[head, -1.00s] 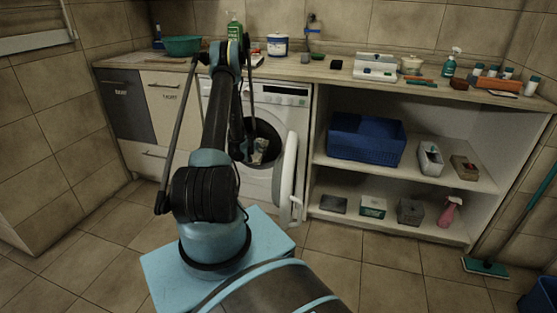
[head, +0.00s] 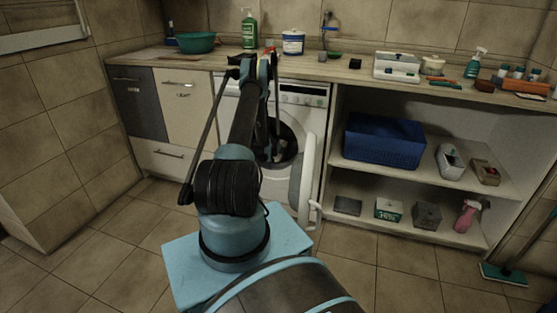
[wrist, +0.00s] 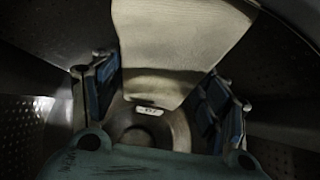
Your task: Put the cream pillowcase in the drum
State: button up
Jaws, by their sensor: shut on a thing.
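The washing machine's drum (head: 291,146) is open at the front, with its round door (head: 307,170) swung out to the right. My arm reaches into the opening, and in the head view my gripper is mostly hidden by the arm. In the wrist view my gripper (wrist: 160,105) is inside the drum, with perforated metal wall (wrist: 30,120) on both sides. The cream pillowcase (wrist: 180,40) is a pale ribbed cloth between the two fingers, spreading up beyond the top edge. My gripper is shut on it. The cloth's far part is out of view.
The open door stands close to the right of my arm. A worktop (head: 350,73) above holds a green basin (head: 194,42), bottles and boxes. Shelves at right hold a blue crate (head: 384,141) and small items. The floor in front is clear.

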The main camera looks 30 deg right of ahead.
jog(key=shift+w+d+f, duration=0.15)
jog(key=shift+d+f, duration=0.05)
jog(key=shift+f, duration=0.6)
jog(key=shift+w+d+f, duration=0.15)
jog(key=shift+f, duration=0.65)
jog(key=shift+w+d+f, duration=0.1)
jog(key=shift+w+f, duration=0.05)
jog(key=shift+w+g+y, duration=0.1)
jog(key=shift+g+y, duration=0.2)
jog(key=shift+y, duration=0.1)
jog(key=shift+w+d+g+y, duration=0.1)
jog(key=shift+d+g+y, duration=0.15)
jog(key=shift+g+y, duration=0.25)
jog(key=shift+d+g+y, duration=0.3)
jog(key=shift+y, duration=0.1)
jog(key=shift+a+f, duration=0.1)
jog(key=shift+f, duration=1.2)
jog(key=shift+f, duration=0.2)
jog(key=o, duration=1.4)
jog(key=shift+c, duration=0.2)
